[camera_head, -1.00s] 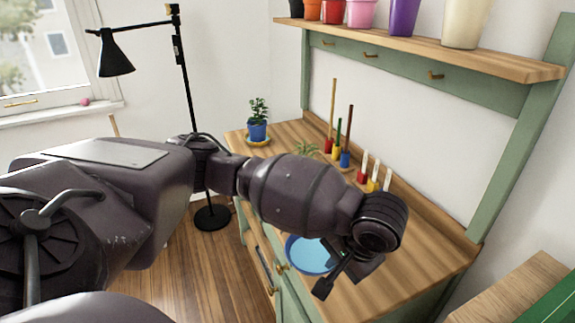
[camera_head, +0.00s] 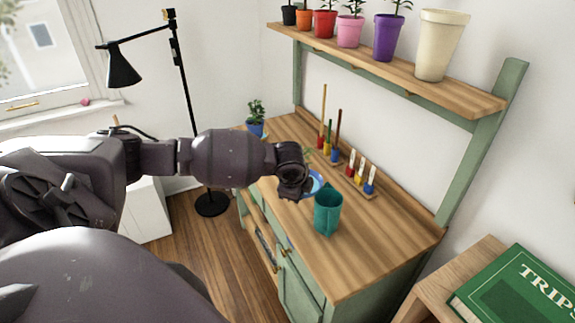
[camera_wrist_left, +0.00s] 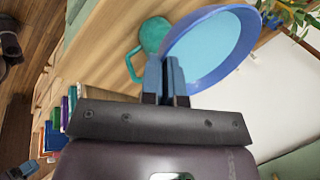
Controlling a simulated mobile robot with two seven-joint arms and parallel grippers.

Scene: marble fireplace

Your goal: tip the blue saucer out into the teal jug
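The blue saucer (camera_head: 317,184) shows just behind my left gripper (camera_head: 296,187) in the head view, mostly hidden by it. In the left wrist view the saucer (camera_wrist_left: 213,47) is large, with a darker blue rim and a light blue inside. My left gripper's fingers (camera_wrist_left: 166,72) are close together on its rim. I cannot make out loose contents. The teal jug (camera_head: 327,212) stands upright on the wooden counter, just in front of the saucer in the head view. Its handle and body (camera_wrist_left: 152,36) show beside the saucer in the left wrist view.
A rack of coloured tools (camera_head: 361,178) and taller brushes (camera_head: 328,148) stand along the counter's back. A blue potted plant (camera_head: 256,128) is at the far end. A shelf of pots (camera_head: 400,70) hangs above. The counter's near right (camera_head: 375,245) is clear.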

